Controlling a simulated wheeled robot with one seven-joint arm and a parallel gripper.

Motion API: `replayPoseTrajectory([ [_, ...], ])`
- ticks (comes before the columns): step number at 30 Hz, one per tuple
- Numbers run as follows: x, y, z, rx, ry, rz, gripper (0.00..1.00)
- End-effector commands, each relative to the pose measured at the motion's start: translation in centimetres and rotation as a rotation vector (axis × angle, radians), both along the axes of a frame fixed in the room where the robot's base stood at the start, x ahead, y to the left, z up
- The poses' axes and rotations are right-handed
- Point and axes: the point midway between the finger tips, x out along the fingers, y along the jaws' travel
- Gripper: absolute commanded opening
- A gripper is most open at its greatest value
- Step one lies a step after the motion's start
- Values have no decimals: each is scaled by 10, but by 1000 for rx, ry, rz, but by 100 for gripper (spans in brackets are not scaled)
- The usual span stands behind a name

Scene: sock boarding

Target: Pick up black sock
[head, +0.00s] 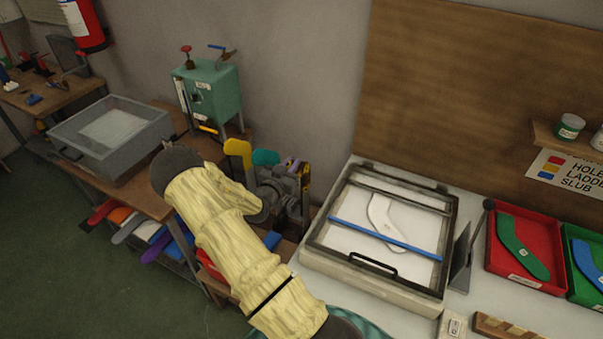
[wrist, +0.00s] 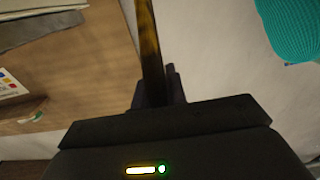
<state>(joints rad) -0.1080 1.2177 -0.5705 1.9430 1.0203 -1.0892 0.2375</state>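I cannot make out a black sock for certain in either view. My gripper (head: 280,187) is in the middle of the head view, beyond my pale jacketed arm, near the wall and between the two benches. In the wrist view my gripper (wrist: 160,88) shows as dark fingers at the bottom middle, with a narrow dark and amber strip (wrist: 151,45) running up from between them. Whether the fingers hold this strip or it lies behind them, I cannot tell. A teal knitted piece (wrist: 290,28) is at the top right, apart from the fingers; teal (head: 265,157) also shows in the head view.
A framed light box (head: 330,255) with a white sock shape (head: 388,222) stands on the right bench. A red tray (head: 552,282) with a green sock shape is beside it. A green machine (head: 210,92) and a grey box (head: 110,150) stand left. Coloured pieces (head: 160,245) stick out below.

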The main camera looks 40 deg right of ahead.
Motion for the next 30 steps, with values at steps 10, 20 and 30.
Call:
replayPoseTrajectory([
  [10,0,0,2,-1,-1,0,1],
  [20,1,0,39,0,-6,-1,1],
  [30,0,0,91,-1,-4,0,1],
])
